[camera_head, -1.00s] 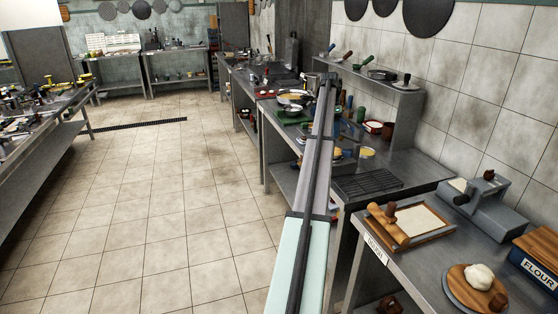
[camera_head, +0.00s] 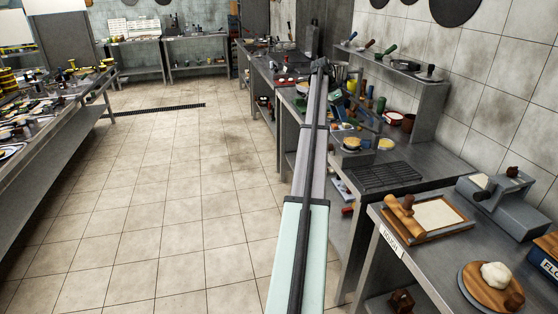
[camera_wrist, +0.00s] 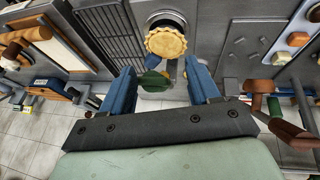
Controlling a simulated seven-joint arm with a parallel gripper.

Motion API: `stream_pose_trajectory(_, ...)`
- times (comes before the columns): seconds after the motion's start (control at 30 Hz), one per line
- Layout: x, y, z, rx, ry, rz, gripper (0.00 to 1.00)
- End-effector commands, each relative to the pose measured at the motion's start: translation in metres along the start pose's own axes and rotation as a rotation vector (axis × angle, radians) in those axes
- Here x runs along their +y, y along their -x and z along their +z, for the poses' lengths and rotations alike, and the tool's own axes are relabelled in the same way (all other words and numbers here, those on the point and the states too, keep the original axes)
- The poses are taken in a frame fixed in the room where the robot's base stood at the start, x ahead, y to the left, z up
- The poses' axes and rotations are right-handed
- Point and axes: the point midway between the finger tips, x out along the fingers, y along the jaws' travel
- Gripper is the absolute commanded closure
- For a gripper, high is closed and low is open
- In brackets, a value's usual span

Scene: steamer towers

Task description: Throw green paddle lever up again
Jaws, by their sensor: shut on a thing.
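In the wrist view, my gripper (camera_wrist: 160,70) has two blue fingers pointing towards a steel worktop. A green paddle-shaped piece (camera_wrist: 153,80), which looks like the lever, sits between the fingers, and my gripper is shut on it. Contact with each finger is hard to make out from this angle. A round, golden, crimped-edge disc (camera_wrist: 166,43) on a dark base lies just beyond the fingertips; it also shows in the head view (camera_head: 351,143). In the head view, my arm reaches along the counter, and the green lever cannot be picked out there.
A wooden-framed board (camera_head: 432,217), a grey press (camera_head: 500,195) and a dough board (camera_head: 490,288) fill the near counter. A wall shelf (camera_head: 400,68) stands behind. The tiled floor at left is clear.

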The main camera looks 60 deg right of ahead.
Motion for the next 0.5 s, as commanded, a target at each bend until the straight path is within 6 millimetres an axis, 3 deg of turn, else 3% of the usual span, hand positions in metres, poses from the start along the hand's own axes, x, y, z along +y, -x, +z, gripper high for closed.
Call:
stream_pose_trajectory(0.33, -0.003, 0.057, 0.002, -0.001, 0.004, -0.003, 0.44)
stream_pose_trajectory(0.5, -0.01, 0.041, 0.028, -0.006, 0.048, -0.004, 0.44)
